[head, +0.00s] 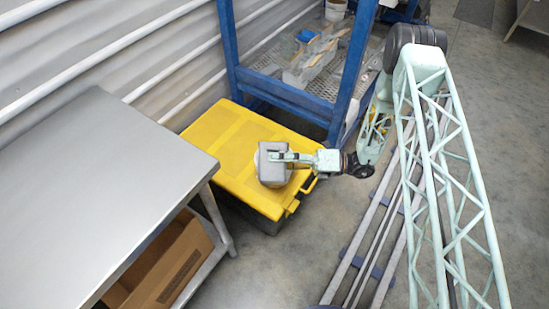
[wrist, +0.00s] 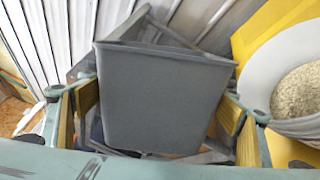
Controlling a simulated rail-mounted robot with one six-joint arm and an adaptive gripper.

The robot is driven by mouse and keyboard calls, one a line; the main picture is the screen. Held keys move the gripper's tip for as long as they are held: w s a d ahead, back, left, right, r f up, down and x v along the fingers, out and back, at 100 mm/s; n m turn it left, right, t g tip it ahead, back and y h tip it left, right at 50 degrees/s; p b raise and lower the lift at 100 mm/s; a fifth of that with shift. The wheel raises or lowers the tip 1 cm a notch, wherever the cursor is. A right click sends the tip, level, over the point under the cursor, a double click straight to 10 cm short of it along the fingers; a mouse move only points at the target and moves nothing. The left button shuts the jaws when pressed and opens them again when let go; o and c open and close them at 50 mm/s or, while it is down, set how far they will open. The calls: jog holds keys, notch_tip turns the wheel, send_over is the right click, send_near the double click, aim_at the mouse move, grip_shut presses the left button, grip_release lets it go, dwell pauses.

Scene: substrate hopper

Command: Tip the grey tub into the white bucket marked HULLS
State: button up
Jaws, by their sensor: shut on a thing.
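The grey tub (wrist: 160,100) fills the middle of the wrist view, its side wall facing the camera and its rim at the top; its inside is hidden. My gripper (wrist: 158,112) is shut on it, with a yellow-padded finger at each side. In the head view the tub (head: 268,148) is held over the yellow lid. A white bucket (wrist: 293,62) at the right of the wrist view holds pale grains. In the head view the bucket (head: 262,168) is mostly hidden below the tub and gripper (head: 280,157). I cannot read any marking on it.
The bucket stands on a yellow-lidded box (head: 222,135). A metal table (head: 95,190) is at left, with a cardboard box (head: 165,262) underneath. A blue frame (head: 290,95) rises behind. Rails (head: 365,240) and open floor lie to the right.

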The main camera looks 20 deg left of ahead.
jog(key=shift+w+a+f+m+b, duration=0.2)
jog(key=shift+w+f+m+b, duration=0.35)
jog(key=shift+m, duration=0.85)
jog(key=shift+w+a+f+m, duration=0.1)
jog(key=shift+w+f+m, duration=0.15)
jog(key=shift+w+m, duration=0.3)
jog(key=shift+w+a+f+m, duration=0.1)
jog(key=shift+w+f+m, duration=0.15)
jog(key=shift+m, duration=0.5)
jog(key=shift+w+a+r+m, duration=0.15)
jog(key=shift+w+r+m, duration=0.1)
jog(key=shift+w+m, duration=0.35)
jog(key=shift+w+a+r+m, duration=0.15)
jog(key=shift+w+m, duration=0.25)
jog(key=shift+m, duration=0.4)
jog(key=shift+w, duration=0.1)
jog(key=shift+s, duration=0.2)
